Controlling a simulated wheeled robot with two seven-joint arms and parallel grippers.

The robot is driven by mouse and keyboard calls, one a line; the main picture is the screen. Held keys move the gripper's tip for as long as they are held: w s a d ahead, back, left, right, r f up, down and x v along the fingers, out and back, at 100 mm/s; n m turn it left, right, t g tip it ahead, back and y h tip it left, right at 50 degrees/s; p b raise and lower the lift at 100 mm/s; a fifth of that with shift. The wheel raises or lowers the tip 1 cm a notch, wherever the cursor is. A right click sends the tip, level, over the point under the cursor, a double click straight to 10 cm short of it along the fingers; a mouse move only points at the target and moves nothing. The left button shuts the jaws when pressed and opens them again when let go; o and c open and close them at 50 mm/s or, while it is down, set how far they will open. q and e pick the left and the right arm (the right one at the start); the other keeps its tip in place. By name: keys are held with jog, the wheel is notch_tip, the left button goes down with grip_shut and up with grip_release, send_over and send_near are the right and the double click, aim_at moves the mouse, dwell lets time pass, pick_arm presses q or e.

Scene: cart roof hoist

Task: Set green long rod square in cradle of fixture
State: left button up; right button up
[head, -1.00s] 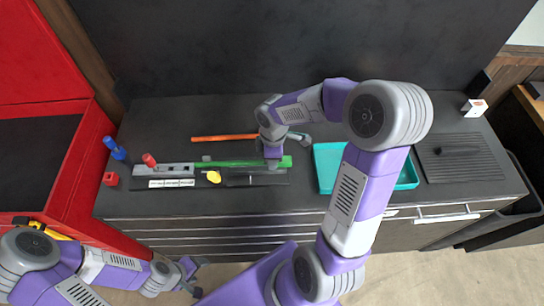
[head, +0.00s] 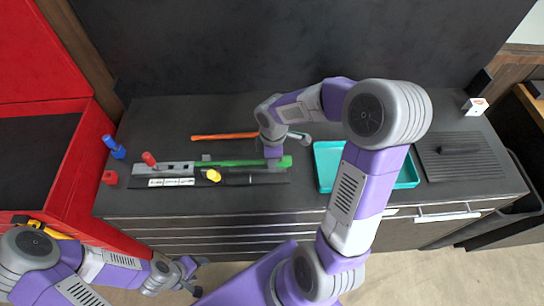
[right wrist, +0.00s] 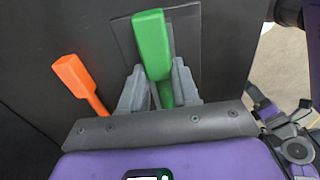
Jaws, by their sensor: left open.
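The fixture has a grey block (head: 180,168) at the left and a dark base strip (head: 238,180). My right gripper (head: 273,162) is low over the rod's right part. In the right wrist view my right gripper's fingers (right wrist: 160,85) stand on both sides of the green rod (right wrist: 152,42), close against it. Its seating in the cradle is hidden. My left gripper (head: 192,272) is open and empty, in front of the counter, away from the rod.
An orange rod (head: 223,136) lies behind the fixture. A red-topped peg (head: 149,159) and a yellow piece (head: 213,175) are at the fixture. Blue (head: 118,151) and red (head: 110,177) pieces stand left. A teal tray (head: 327,170) is right of my right gripper.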

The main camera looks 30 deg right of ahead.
jog(key=o, duration=0.5)
jog(key=shift+c, duration=0.2)
notch_tip(320, 180, up, 8)
jog(key=shift+f+p, duration=0.15)
jog(key=shift+p, duration=0.45)
